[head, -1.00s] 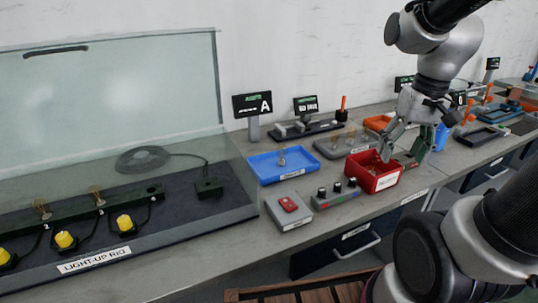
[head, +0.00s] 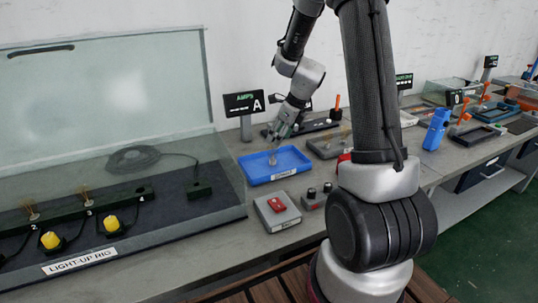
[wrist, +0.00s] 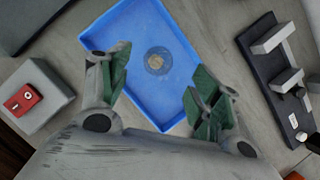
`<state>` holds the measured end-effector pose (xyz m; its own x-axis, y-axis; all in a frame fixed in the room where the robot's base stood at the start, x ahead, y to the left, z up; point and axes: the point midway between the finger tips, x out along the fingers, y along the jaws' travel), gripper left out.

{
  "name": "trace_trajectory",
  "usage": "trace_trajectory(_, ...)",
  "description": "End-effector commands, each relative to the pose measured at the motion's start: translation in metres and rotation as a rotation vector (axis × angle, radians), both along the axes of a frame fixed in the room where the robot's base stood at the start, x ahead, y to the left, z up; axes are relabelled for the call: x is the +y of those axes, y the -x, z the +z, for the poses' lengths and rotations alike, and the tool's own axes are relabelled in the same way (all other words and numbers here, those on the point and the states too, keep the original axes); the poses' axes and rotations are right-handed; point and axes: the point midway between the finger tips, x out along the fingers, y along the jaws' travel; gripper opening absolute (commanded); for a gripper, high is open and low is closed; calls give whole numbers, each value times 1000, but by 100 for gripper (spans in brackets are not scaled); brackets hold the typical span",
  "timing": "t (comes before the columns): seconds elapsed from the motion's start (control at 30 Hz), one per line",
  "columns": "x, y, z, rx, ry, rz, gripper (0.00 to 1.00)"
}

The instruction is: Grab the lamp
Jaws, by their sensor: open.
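The lamp is a small clear bulb (head: 272,160) with a pale base, in the blue tray (head: 292,167). In the wrist view the lamp (wrist: 158,61) shows as a round, see-through shape on the floor of the blue tray (wrist: 118,22). My gripper (head: 277,136) is above the tray, close over the lamp in the head view. In the wrist view my gripper (wrist: 158,92) is open and empty, its green-padded fingers wide apart. The lamp lies beyond the fingertips, roughly midway between them, and no finger touches it there.
A grey box with a red switch (head: 277,205) stands in front of the tray. My arm hides part of the bench at right.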

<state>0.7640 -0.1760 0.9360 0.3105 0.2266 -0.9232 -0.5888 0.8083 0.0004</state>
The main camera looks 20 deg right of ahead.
Motion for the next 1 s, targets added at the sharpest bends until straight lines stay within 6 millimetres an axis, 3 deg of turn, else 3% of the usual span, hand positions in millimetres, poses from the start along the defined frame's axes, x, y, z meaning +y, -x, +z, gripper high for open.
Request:
trace_trajectory(0.43, 16, -16, -59, 4, 0, 3, 63)
trace_trajectory(0.73, 17, -19, -66, 0, 1, 4, 63)
trace_trajectory(0.77, 17, -19, -66, 0, 1, 4, 62)
trace_trajectory(1.0, 17, -19, -66, 0, 1, 4, 19)
